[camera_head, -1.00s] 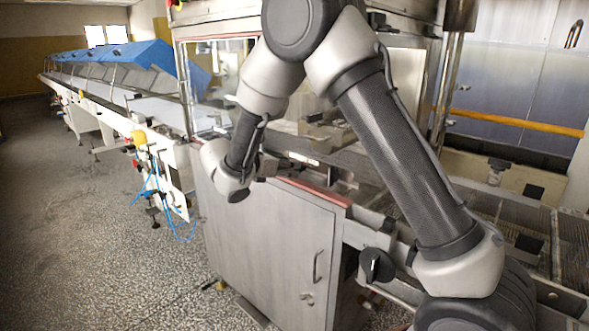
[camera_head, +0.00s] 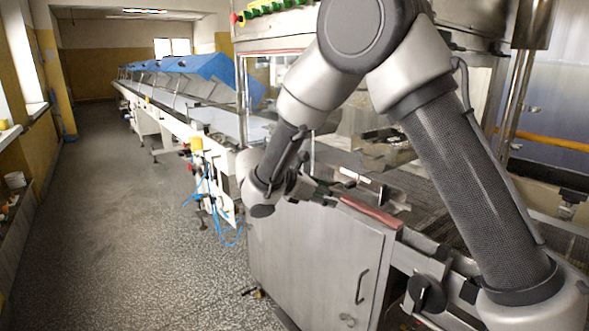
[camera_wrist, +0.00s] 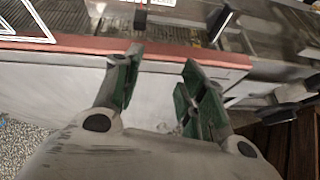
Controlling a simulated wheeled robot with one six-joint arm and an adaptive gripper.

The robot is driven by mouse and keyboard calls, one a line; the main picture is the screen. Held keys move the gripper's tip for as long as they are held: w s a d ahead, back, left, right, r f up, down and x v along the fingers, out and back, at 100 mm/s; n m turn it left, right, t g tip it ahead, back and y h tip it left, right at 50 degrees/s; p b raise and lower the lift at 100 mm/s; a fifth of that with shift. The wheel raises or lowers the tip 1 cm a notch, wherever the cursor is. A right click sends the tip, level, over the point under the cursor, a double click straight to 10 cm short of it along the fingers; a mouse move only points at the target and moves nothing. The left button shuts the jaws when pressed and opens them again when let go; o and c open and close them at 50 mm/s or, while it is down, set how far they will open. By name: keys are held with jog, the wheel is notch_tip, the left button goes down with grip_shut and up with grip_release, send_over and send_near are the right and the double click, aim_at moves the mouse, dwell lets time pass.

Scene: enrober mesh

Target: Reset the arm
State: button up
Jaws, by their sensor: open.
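My arm stands in front of the enrober machine in the head view, bent at the elbow with the forearm reaching down to the left. My gripper (camera_head: 322,192) is over the top edge of the metal cabinet, partly hidden by my wrist. In the wrist view my gripper (camera_wrist: 160,85) is open, its two green-padded fingers apart with nothing between them. The fingertips lie over the reddish edge strip (camera_wrist: 75,43) of the cabinet in that picture. I cannot tell whether they touch it.
The steel cabinet (camera_head: 310,262) with a door handle stands below my gripper. The mesh belt (camera_head: 440,210) runs behind it. A long conveyor with blue covers (camera_head: 205,70) stretches back left. Blue hoses (camera_head: 212,200) hang at its near end. The speckled floor (camera_head: 110,220) at left is clear.

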jog(key=s+d+r+m+y, duration=0.3)
jog(key=s+d+m, duration=0.4)
jog(key=s, duration=0.3)
jog(key=s+d+r+m+g+y, duration=0.1)
jog(key=s+d+r+m+y, duration=0.3)
jog(key=s+d+m, duration=0.4)
jog(key=s+d+r+m+y, duration=0.3)
jog(key=s+d+m, duration=0.4)
jog(key=s, duration=0.6)
jog(key=shift+s+d+r+g+y, duration=0.2)
jog(key=shift+d+r+g+y, duration=0.1)
jog(key=shift+d+r, duration=0.35)
dwell(0.6)
